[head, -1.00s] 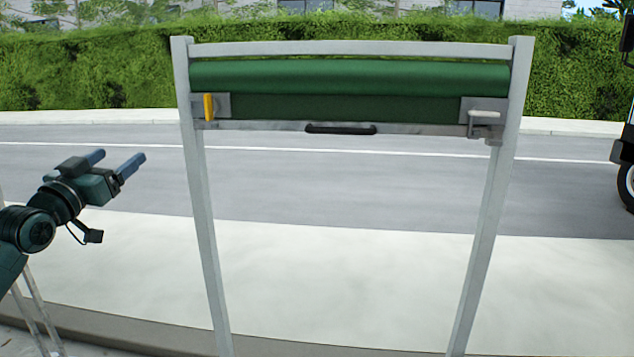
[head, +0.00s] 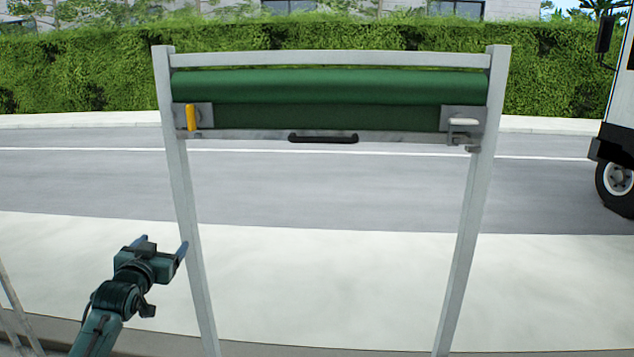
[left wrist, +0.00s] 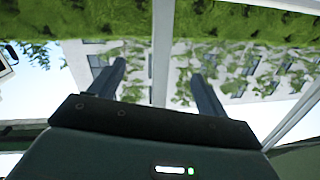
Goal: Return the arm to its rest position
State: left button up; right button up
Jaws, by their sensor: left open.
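My left gripper (head: 164,246) is at the lower left of the head view, beside the frame's left post, with its fingers pointing up and away from me. It is open with nothing between its fingers. In the left wrist view its two fingers (left wrist: 160,85) stand apart, with a pale post and greenery behind them. The grey metal frame (head: 330,60) carries a rolled green cover (head: 330,85) near its top. I cannot tell whether the gripper touches the left post. My right gripper is not in view.
The frame has a yellow lever (head: 191,117) at left, a black handle (head: 323,138) in the middle and a pale latch handle (head: 463,122) at right. A truck (head: 615,150) stands at the right edge. Between the posts, the space below the cover is clear.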

pick_arm(q)
jog(key=s+d+f+m+g+h, duration=0.1)
jog(key=s+d+f+g, duration=0.1)
jog(key=s+d+f, duration=0.5)
jog(key=s+d+f+m+g+h, duration=0.15)
jog(key=s+d+f, duration=0.25)
jog(key=s+f, duration=0.65)
jog(key=s+d+f+g, duration=0.1)
jog(key=s+d+f, duration=0.2)
jog(key=s, duration=0.4)
jog(key=s+d+f+g+h, duration=0.1)
jog(key=s+d+f, duration=0.2)
jog(key=s, duration=0.4)
jog(key=s+d+f+g+h, duration=0.1)
jog(key=s+d+f, duration=0.1)
jog(key=s, duration=0.6)
jog(key=shift+d+f+n, duration=0.4)
jog(key=shift+d+n, duration=0.05)
jog(key=shift+d, duration=0.2)
